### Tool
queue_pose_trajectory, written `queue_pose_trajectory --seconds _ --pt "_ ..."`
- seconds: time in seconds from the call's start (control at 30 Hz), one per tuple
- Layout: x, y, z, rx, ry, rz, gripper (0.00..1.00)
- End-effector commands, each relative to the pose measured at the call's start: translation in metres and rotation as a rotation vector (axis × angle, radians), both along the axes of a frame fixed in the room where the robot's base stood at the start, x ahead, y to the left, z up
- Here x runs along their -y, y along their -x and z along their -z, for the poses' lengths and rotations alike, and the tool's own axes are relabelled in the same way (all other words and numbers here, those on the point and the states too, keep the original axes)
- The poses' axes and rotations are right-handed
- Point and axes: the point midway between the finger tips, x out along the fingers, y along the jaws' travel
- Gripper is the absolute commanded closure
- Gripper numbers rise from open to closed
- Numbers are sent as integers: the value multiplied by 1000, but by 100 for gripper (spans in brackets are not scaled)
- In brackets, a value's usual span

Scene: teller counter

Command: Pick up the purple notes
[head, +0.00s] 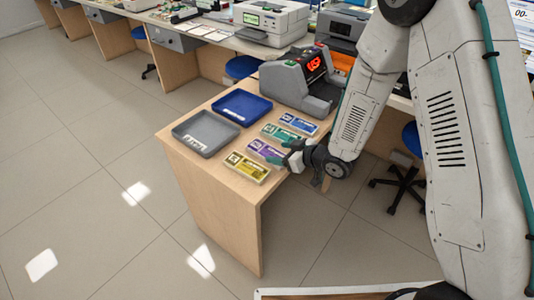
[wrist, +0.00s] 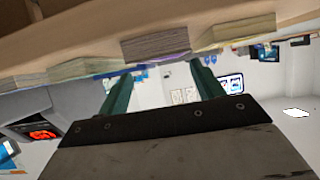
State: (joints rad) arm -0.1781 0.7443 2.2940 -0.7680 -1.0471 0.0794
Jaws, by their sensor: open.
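The purple notes (head: 265,151) lie flat on the wooden counter, between the yellow notes (head: 246,167) and the green notes (head: 282,133). My gripper (head: 289,158) is open and empty, just right of the purple notes at the counter's right edge, with its fingers pointing toward them. The wrist view looks upside down; there the end of the purple stack (wrist: 156,46) shows ahead, between the lines of my two teal fingers (wrist: 162,88). I see a gap between the fingertips and the stack, but cannot tell its size.
The blue notes (head: 298,123) lie beyond the green ones. A grey tray (head: 205,152) and a blue tray (head: 242,120) sit left of the notes. A counting machine (head: 300,82) with a red display stands at the counter's back. The floor left of the counter is clear.

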Motion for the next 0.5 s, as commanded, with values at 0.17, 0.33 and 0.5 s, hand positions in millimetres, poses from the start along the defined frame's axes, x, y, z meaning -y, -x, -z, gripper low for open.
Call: queue_pose_trajectory --seconds 0.17,0.33,0.5 --pt "-21 -12 15 -2 1 -2 33" --pt "-31 -21 22 -1 2 0 33" --pt "-32 -22 22 -2 1 1 33"
